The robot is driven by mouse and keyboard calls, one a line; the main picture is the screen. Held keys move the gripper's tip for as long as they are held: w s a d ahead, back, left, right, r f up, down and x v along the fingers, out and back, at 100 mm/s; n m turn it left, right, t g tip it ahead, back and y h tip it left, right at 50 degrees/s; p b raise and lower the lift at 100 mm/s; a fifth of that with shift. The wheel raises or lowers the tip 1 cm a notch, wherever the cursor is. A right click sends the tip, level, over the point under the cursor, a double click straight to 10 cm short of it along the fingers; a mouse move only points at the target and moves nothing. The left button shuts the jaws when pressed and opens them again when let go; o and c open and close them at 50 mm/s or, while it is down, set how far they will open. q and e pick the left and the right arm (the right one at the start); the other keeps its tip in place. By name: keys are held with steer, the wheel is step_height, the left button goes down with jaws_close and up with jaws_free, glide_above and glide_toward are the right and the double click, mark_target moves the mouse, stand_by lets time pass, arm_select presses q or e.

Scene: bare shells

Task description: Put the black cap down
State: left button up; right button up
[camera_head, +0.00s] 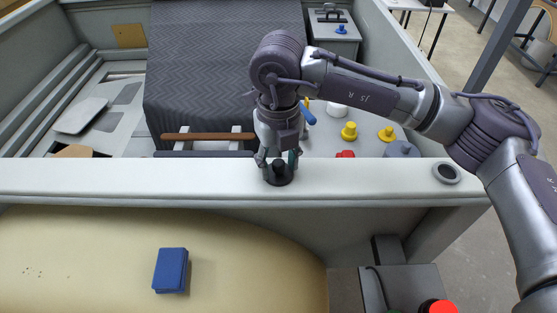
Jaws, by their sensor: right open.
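The black cap (279,175) stands upright on the flat white ledge (120,177), near the middle of the picture. It has a wide round base and a narrower knob on top. My right gripper (277,158) points down directly above it, with its fingers spread on either side of the knob. The gripper is open. I cannot tell whether the fingers touch the cap. My left gripper is not in view.
Behind the ledge are yellow knobs (349,131), a red knob (345,154) and a wooden bar (208,136). A blue block (170,270) lies on the cream surface (80,260) in front. The ledge's left part is clear.

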mark_target(278, 162)
steer(key=shift+r+b, duration=0.4)
steer(key=shift+r, duration=0.1)
step_height(278, 162, up, 11)
steer(key=b, duration=0.2)
steer(key=shift+b, duration=0.4)
